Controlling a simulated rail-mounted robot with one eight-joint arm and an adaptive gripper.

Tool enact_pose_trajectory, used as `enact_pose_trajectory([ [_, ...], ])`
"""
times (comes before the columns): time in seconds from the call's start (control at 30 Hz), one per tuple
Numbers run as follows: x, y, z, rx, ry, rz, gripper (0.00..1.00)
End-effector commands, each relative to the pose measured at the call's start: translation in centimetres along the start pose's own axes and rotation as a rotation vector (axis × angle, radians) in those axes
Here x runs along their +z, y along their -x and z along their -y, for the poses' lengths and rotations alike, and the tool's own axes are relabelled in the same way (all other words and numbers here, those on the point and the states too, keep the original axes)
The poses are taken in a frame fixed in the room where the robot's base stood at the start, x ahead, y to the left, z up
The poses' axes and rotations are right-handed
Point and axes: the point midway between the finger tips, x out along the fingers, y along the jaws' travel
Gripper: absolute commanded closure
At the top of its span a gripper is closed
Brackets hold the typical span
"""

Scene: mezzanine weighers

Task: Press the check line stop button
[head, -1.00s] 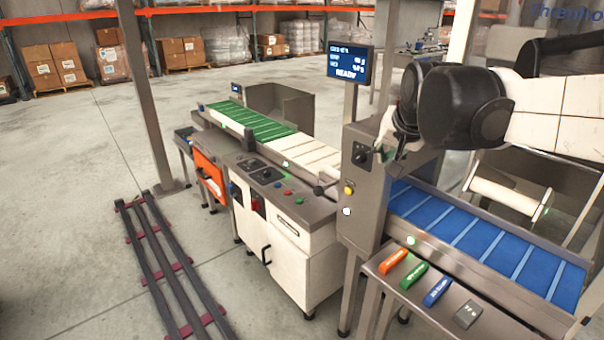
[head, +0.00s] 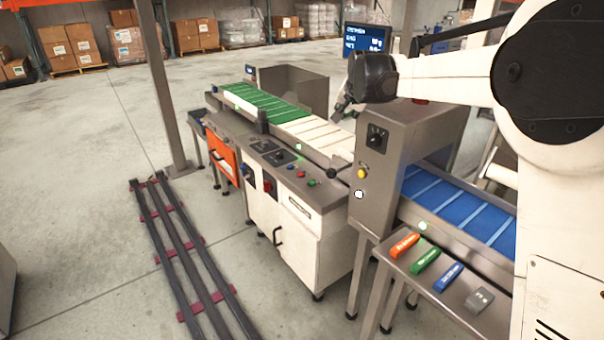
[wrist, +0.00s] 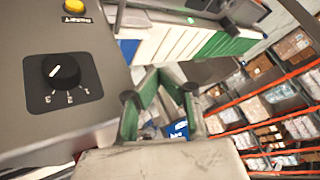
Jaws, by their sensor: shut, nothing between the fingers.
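A console (head: 285,172) on the white cabinet carries a row of small coloured buttons (head: 300,173). I cannot read their labels, so I cannot tell which is the check line stop button. A red control (head: 268,186) is on the cabinet's front. A yellow button (head: 362,173) and a black dial (head: 376,138) are on the metal housing; the wrist view also shows the yellow button (wrist: 74,6) and dial (wrist: 62,70). My gripper (wrist: 160,72) is shut and empty, its green fingers converging. In the head view it is small beyond my black wrist, above the pale conveyor, apart from the buttons.
A green and white conveyor (head: 262,104) runs behind the console. A blue conveyor (head: 450,205) lies at right, beside a shelf with several coloured blocks (head: 425,258). A post (head: 170,100) and floor rails (head: 185,240) stand left. A screen (head: 368,40) rises behind the housing.

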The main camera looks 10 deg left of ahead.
Motion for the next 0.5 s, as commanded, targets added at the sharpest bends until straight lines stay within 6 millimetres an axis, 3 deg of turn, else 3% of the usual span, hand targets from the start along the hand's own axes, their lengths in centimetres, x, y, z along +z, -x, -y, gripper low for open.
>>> enact_pose_trajectory([
  [0.5, 0.2, -13.9, 5.7, -0.048, -0.086, -0.004, 1.00],
])
